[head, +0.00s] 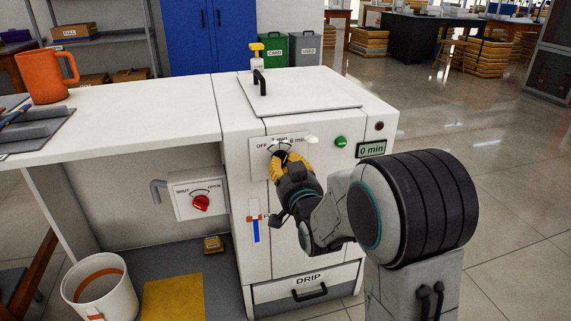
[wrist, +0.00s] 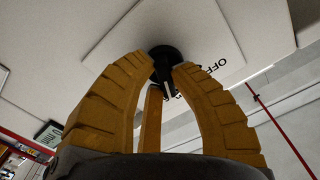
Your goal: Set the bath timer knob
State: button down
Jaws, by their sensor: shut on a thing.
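The bath timer knob (wrist: 163,58) is a small black knob on a white dial plate (wrist: 205,25) with an OFF mark. In the head view the plate (head: 258,141) sits on the front of the white bath cabinet, with OFF and minute marks; my gripper hides most of the knob there. My gripper (head: 285,160) has yellow ridged fingers and is shut on the knob; its fingers (wrist: 160,75) also close around it in the wrist view. A small display (head: 371,149) to the right reads 0 min.
A green button (head: 341,142) and a dark red lamp (head: 379,126) are right of the dial. A red valve knob (head: 201,203) is at left, between SHUT and OPEN marks. A lid with a black handle (head: 259,82) tops the cabinet. A DRIP drawer (head: 338,286) is below.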

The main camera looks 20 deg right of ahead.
jog(key=shift+a+r+n, duration=0.1)
jog(key=shift+r+n, duration=0.05)
jog(key=shift+n, duration=0.15)
jog(key=n, duration=0.3)
jog(key=shift+r, duration=0.1)
jog(key=n, duration=0.3)
jog(key=shift+r+n, duration=0.1)
jog(key=shift+n, duration=0.3)
jog(key=n, duration=0.6)
jog(key=shift+a+r+n, duration=0.15)
jog(key=shift+n, duration=0.45)
jog(key=c, duration=1.4)
grip_release()
jog(key=shift+a, duration=0.1)
jog(key=shift+c, duration=0.2)
jog(key=o, duration=0.3)
jog(key=shift+o, duration=0.2)
